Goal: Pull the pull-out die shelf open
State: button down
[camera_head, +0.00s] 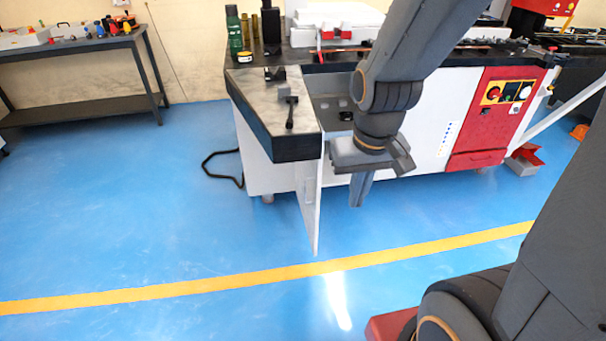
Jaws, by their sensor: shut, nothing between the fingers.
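The bending machine stands at the centre, with a dark-edged worktop (285,115) at its left end.
A red control cabinet (486,118) is on the machine's right, with a red-grey bin (523,160) on the floor beside it. A dark workbench (80,92) with tools stands at the far left. The blue floor (150,225) in front is clear, crossed by a yellow line.

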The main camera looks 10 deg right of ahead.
aim_at(328, 117)
jog(key=u, duration=0.05)
jog(key=k, duration=1.05)
jog(key=z, duration=1.15)
jog(key=i, duration=1.3)
jog(key=u, duration=0.6)
jog(key=i, duration=0.4)
jog(key=u, duration=0.5)
